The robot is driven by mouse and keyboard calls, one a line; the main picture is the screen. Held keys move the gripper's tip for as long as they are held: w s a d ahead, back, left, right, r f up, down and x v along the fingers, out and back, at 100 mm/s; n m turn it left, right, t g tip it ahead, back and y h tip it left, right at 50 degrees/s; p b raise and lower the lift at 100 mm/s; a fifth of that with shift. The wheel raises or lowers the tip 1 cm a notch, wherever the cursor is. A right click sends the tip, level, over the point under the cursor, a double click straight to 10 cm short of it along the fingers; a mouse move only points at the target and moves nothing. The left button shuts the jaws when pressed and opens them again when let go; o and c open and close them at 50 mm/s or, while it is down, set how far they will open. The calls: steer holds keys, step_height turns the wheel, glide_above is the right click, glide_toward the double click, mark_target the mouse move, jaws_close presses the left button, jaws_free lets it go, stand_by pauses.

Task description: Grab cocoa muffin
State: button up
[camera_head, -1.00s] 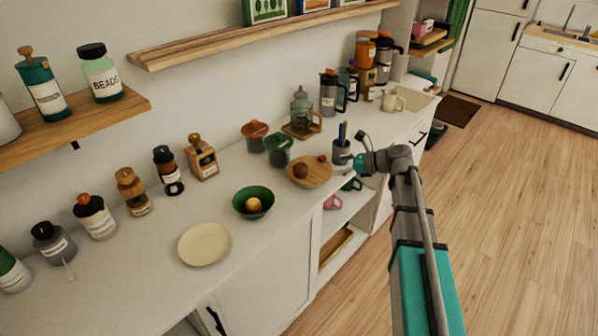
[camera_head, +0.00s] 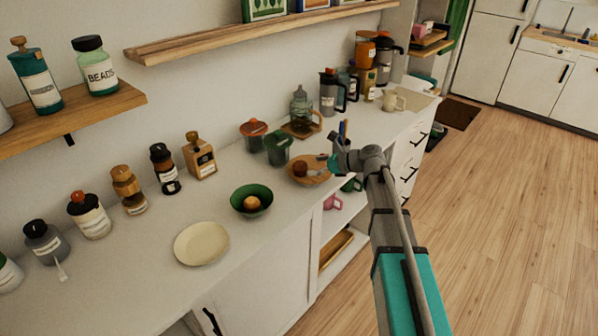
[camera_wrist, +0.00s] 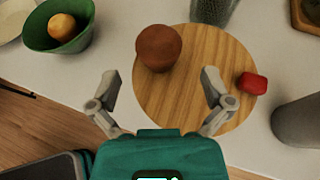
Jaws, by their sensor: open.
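The cocoa muffin (camera_wrist: 159,47) is a round brown thing on a round wooden board (camera_wrist: 190,100) in the wrist view. In the head view the muffin (camera_head: 300,169) sits on the board's left part (camera_head: 308,182). My gripper (camera_wrist: 162,82) is open and empty above the board, with its two fingers spread. The muffin lies beyond the fingertips, in line with the gap and nearer the left finger. In the head view my gripper (camera_head: 329,161) is over the right side of the board, partly hiding it.
A small red item (camera_wrist: 252,83) lies on the board, right of my right finger. A grey cup (camera_wrist: 300,121) stands right of the board. A green bowl (camera_head: 252,205) holds a yellow-orange fruit, and a cream plate (camera_head: 201,250) is to its left. Jars (camera_head: 279,148) stand behind the board.

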mark_target(300, 163)
steer(key=shift+a, duration=0.15)
steer(key=shift+b+x, duration=1)
steer(key=shift+x, duration=1.55)
steer(key=shift+c, duration=0.3)
steer(key=c, duration=1)
steer(key=shift+r, duration=0.2)
steer(key=shift+r+p, duration=0.7)
steer(key=shift+p, duration=0.3)
steer(key=s+d+r+p, duration=0.2)
steer(key=s+r+p, duration=0.1)
steer(key=s, duration=0.1)
steer(key=s+d+r+p, duration=0.2)
steer(key=s+r+p, duration=0.2)
steer(key=s+d+r+p, duration=0.3)
steer(key=s+r+p, duration=0.1)
steer(key=shift+s+r, duration=0.1)
